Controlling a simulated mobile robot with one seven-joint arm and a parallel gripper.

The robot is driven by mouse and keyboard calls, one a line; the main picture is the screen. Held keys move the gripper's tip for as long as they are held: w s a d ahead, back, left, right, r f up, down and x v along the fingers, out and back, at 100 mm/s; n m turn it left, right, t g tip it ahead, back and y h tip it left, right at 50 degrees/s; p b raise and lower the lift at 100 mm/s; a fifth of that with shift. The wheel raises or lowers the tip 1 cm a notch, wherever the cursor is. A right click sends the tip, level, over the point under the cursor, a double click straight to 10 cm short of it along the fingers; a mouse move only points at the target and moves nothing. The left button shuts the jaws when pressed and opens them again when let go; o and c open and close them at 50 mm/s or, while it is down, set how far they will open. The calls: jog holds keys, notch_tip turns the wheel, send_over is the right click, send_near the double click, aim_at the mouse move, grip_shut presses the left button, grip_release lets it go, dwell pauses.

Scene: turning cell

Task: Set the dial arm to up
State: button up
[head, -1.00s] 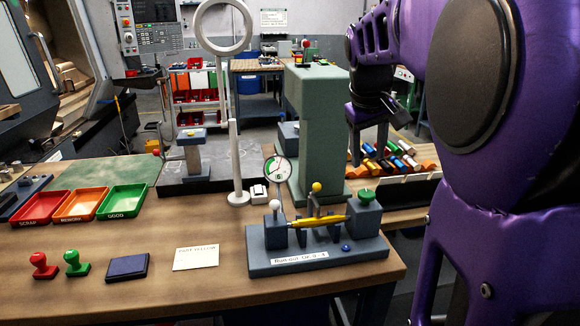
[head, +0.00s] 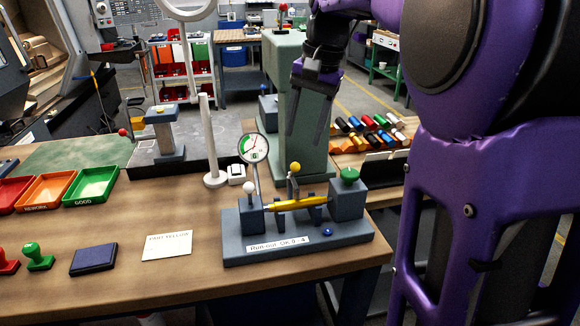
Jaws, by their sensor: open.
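The run-out fixture (head: 300,240) is a blue-grey base on the bench, with a yellow part (head: 296,203) lying across it between two blocks. A round dial (head: 253,148) with a white and green face stands on a thin post at its back left. A short lever with a yellow ball (head: 295,167) stands near the middle; I cannot tell for certain that it is the dial arm. A white ball knob (head: 249,188) and a green knob (head: 347,175) top the two blocks. My gripper (head: 305,138) is open and empty, pointing down above and behind the fixture, apart from it.
A green column (head: 285,80) stands behind the fixture, close to my gripper. A white ring stand (head: 208,140) rises to the left. Red, orange and green trays (head: 92,187), stamps, a dark pad (head: 94,260) and a note card (head: 167,245) lie left. Bare bench shows in front of the card.

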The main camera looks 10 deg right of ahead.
aim_at(296, 163)
jog(key=f, duration=0.3)
jog(key=a+f+b, duration=0.1)
jog(key=f, duration=0.2)
jog(key=w+f, duration=0.1)
jog(key=f, duration=0.2)
jog(key=shift+a+f+b, duration=0.15)
jog(key=shift+a+b, duration=0.1)
jog(key=shift+b, duration=0.05)
grip_shut()
dwell(0.9)
